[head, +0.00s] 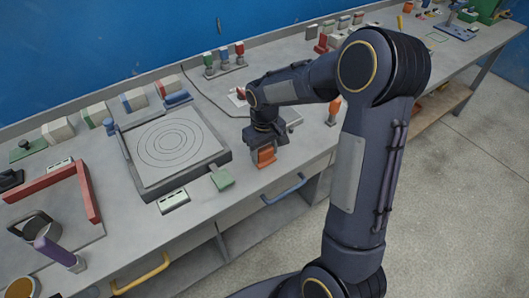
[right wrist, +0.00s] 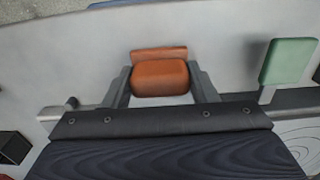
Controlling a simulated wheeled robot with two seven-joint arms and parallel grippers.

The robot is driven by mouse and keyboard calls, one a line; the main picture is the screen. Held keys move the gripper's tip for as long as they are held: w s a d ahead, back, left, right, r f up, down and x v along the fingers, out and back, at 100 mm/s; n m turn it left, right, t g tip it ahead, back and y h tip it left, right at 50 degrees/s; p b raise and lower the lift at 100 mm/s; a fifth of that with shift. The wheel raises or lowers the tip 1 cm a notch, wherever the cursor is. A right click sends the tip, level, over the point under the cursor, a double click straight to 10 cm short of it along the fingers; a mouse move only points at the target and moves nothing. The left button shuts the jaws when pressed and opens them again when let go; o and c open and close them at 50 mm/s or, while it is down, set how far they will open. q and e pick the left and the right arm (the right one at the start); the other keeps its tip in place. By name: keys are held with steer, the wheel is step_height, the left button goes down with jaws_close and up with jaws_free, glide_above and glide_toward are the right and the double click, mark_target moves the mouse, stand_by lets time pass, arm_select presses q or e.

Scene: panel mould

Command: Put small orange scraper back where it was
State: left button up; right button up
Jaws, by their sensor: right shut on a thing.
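My right gripper (head: 265,140) is low over the grey bench near its front edge, to the right of the square plate with rings. It is shut on the small orange scraper (head: 266,156). In the right wrist view the orange scraper (right wrist: 160,78) sits between the two fingers of the right gripper (right wrist: 162,88). The scraper's lower part is hidden, and I cannot tell whether it touches the bench. My left gripper is not in view.
Another orange-handled tool (head: 334,108) stands to the right. A blue drawer handle (head: 284,189) is below the bench edge.

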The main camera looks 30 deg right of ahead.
steer(key=shift+f, duration=0.6)
steer(key=shift+f, duration=0.1)
steer(key=shift+f, duration=0.15)
steer(key=o, duration=0.9)
steer(key=shift+o, duration=0.2)
